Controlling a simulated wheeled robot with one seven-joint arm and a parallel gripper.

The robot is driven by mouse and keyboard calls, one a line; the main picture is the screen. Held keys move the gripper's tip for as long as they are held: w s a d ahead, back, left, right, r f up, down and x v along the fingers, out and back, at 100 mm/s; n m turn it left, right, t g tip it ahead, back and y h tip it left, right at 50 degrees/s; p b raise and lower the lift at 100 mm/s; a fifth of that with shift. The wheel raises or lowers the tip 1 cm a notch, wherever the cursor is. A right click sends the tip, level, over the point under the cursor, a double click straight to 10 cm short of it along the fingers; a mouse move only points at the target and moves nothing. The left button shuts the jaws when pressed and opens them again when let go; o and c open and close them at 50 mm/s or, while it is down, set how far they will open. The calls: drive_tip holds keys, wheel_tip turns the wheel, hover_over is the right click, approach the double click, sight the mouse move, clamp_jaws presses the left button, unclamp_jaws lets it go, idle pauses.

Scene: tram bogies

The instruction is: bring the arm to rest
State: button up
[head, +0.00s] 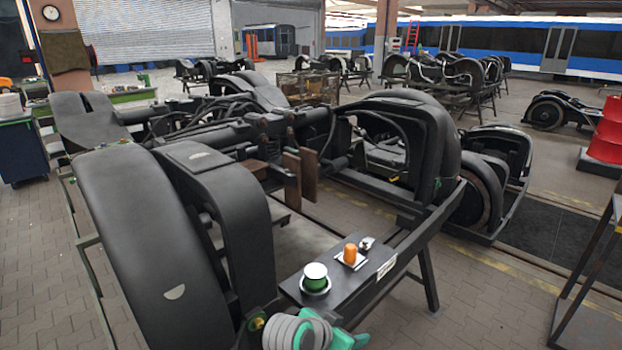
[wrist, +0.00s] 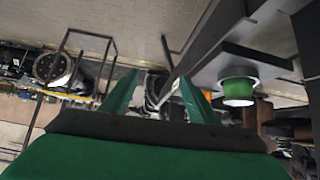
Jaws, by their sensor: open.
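My gripper shows in the wrist view (wrist: 158,98), its two green fingers spread apart with nothing between them. In the head view only a teal part of it (head: 342,340) and grey ringed arm segments show at the bottom edge, in front of the dark shelf. The fingertips are hidden there. The wrist view is upside down. A green cup with a white rim (head: 316,274) stands upright on a saucer on the shelf; it also shows in the wrist view (wrist: 238,90), to the right of the fingers and apart from them.
The narrow dark shelf (head: 372,268) also holds an orange item (head: 350,252) on a white plate and a small white-and-dark item (head: 367,243). A large black bogie (head: 128,230) fills the left and middle. A metal frame (head: 585,285) and red drums (head: 608,135) stand right. Paved floor (head: 490,300) is clear between.

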drive_tip(key=s+a+f+n+t+y, duration=0.1)
drive_tip(key=s+f+n+t+y, duration=0.2)
drive_tip(key=s+f, duration=0.6)
drive_tip(key=s+a+f+n+t+y, duration=0.1)
drive_tip(key=s+a+f+n+t, duration=0.1)
drive_tip(key=s+f+n, duration=0.5)
drive_tip(key=s+a+r+t+y, duration=0.1)
drive_tip(key=s+a+r, duration=0.1)
drive_tip(key=s, duration=0.6)
drive_tip(key=s+a+r+m+t, duration=0.1)
drive_tip(key=s+a+r, duration=0.1)
drive_tip(key=s, duration=0.6)
drive_tip(key=s+a+r+t+y, duration=0.1)
drive_tip(key=s+a+r, duration=0.1)
drive_tip(key=s, duration=0.7)
drive_tip(key=shift+r+m+y, duration=0.3)
drive_tip(key=shift+r+m, duration=0.1)
drive_tip(key=shift+c, duration=0.6)
drive_tip(key=c, duration=0.5)
drive_tip(key=shift+o, duration=0.2)
